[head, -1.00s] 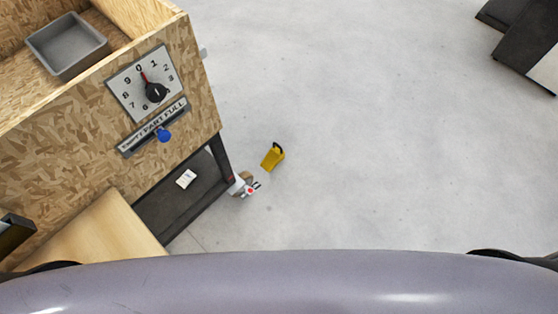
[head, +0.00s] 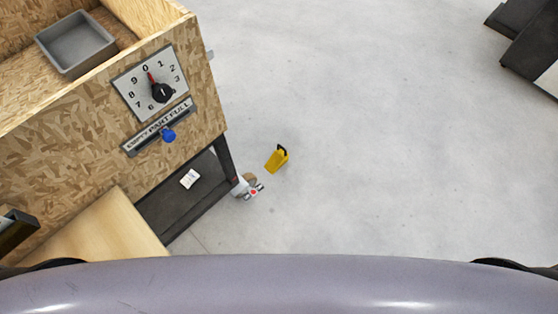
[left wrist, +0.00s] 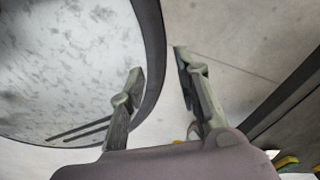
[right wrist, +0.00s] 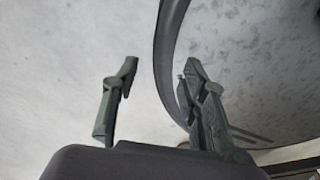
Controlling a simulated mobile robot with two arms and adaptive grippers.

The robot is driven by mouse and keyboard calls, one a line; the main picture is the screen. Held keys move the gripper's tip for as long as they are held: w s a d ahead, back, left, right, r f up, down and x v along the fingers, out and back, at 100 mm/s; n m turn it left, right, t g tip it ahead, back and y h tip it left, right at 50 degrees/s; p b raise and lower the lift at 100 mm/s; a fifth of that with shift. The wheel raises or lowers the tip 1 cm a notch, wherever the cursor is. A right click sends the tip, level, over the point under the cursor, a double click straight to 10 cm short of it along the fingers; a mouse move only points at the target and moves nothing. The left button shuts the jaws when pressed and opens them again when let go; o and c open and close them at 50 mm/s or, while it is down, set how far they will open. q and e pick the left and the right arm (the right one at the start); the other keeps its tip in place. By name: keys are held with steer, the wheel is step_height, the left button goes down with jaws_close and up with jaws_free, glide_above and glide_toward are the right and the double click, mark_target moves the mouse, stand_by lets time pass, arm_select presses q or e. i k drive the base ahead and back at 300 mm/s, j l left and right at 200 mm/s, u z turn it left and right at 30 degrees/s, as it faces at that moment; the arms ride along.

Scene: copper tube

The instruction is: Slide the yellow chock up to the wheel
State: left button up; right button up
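The yellow chock (head: 277,160) with a black handle lies on the grey floor in the head view. It is a short gap to the right of the caster wheel (head: 250,178) under the corner leg of the wooden-sided cart. A red and white pedal part shows beside the wheel. My left gripper (left wrist: 160,75) is open and empty in the left wrist view. My right gripper (right wrist: 158,75) is open and empty in the right wrist view. Neither gripper shows in the head view, and both are far from the chock.
The cart (head: 110,110) carries a grey bin (head: 76,45), a number dial (head: 152,86) and a blue knob (head: 168,135). Its dark lower shelf (head: 185,200) holds a small white item (head: 190,179). Dark equipment (head: 530,45) stands at upper right. The floor between is clear.

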mark_target(280, 156)
steer(key=i+l+u, duration=0.1)
steer(key=l, duration=0.3)
steer(key=i+l, duration=0.25)
steer(key=l, duration=0.15)
steer(key=i+l+u, duration=0.15)
steer(key=l, duration=0.2)
